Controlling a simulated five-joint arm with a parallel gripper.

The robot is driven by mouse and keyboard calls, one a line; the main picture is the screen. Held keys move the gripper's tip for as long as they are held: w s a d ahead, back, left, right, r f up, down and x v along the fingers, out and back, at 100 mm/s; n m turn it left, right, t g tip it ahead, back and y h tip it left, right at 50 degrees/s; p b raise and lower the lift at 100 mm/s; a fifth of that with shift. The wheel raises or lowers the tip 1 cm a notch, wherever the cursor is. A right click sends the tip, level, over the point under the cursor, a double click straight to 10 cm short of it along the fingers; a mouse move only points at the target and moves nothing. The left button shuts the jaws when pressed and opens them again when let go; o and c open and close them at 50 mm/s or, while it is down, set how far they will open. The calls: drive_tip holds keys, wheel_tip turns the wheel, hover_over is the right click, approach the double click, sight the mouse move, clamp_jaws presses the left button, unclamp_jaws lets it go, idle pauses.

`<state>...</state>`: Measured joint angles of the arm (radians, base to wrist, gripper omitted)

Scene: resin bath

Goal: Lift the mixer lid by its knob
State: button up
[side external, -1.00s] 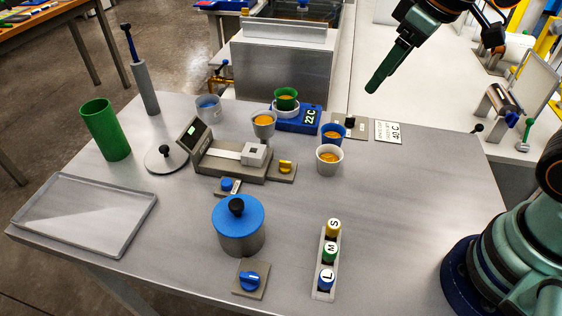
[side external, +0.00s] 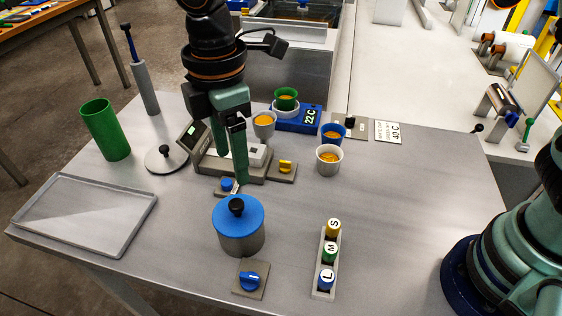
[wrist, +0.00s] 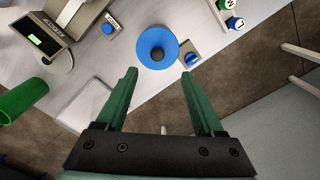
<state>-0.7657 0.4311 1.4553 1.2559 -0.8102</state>
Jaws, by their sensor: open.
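The mixer is a grey pot (side external: 241,243) with a blue lid (side external: 222,212) seated on top. A black round knob (side external: 236,206) stands at the lid's centre. In the wrist view the blue lid (wrist: 145,42) and its dark knob (wrist: 157,54) lie just beyond the fingertips, roughly centred between them. My gripper (side external: 230,168) is open and empty, its green fingers pointing down. In the side view it is above and behind the lid, apart from the knob. The fingers also show in the wrist view (wrist: 158,76).
A flat grey lid with a black knob (side external: 166,157) lies at left. A scale (side external: 210,168) stands behind my fingers, with a blue button (side external: 227,184) near them. A blue dial (side external: 249,281) is in front of the mixer; a rack of bottles (side external: 325,260) is at right. A tray (side external: 85,215) lies left.

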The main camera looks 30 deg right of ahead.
hover_over(237, 203)
drive_tip(key=f, duration=0.4)
drive_tip(key=shift+s+d+f, duration=0.2)
drive_tip(key=shift+w+a+f, duration=0.1)
drive_tip(key=shift+f, duration=1.45)
drive_tip(key=shift+w+a+f, duration=0.1)
drive_tip(key=shift+f, duration=1.4)
clamp_jaws()
